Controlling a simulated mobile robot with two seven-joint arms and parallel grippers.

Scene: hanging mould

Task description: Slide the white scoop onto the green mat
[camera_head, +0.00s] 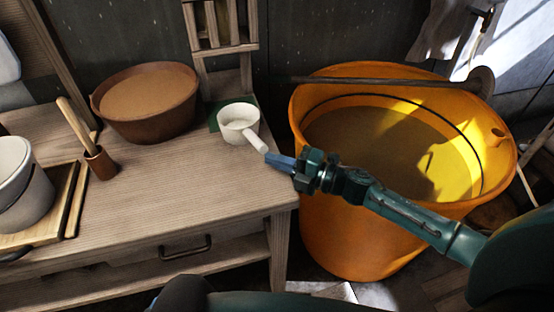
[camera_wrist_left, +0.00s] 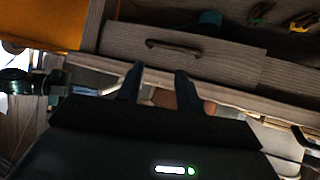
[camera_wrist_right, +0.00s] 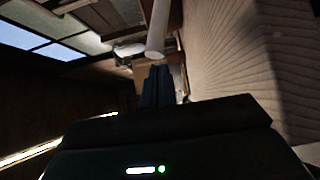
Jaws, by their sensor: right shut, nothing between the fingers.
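The white scoop (camera_head: 239,126) is upright at the right end of the wooden table, its handle pointing toward the front right. Its cup overlaps the green mat (camera_head: 213,118), whose edges show to the left of and behind it; I cannot tell how much of its base is on the mat. My right gripper (camera_head: 278,161) is shut and empty, its tips close to the handle's end; contact is unclear. In the right wrist view the handle (camera_wrist_right: 157,36) is just beyond the shut fingers (camera_wrist_right: 158,72). My left gripper (camera_wrist_left: 158,72) is open and empty, facing the table's drawer front.
A large orange bucket (camera_head: 345,235) stands to the right of the wooden table (camera_head: 165,195), under my right forearm. A brown bowl (camera_head: 150,125) sits left of the scoop, with a wooden rack (camera_head: 222,55) behind. A small utensil cup (camera_head: 99,165) stands farther left. The table's front middle is clear.

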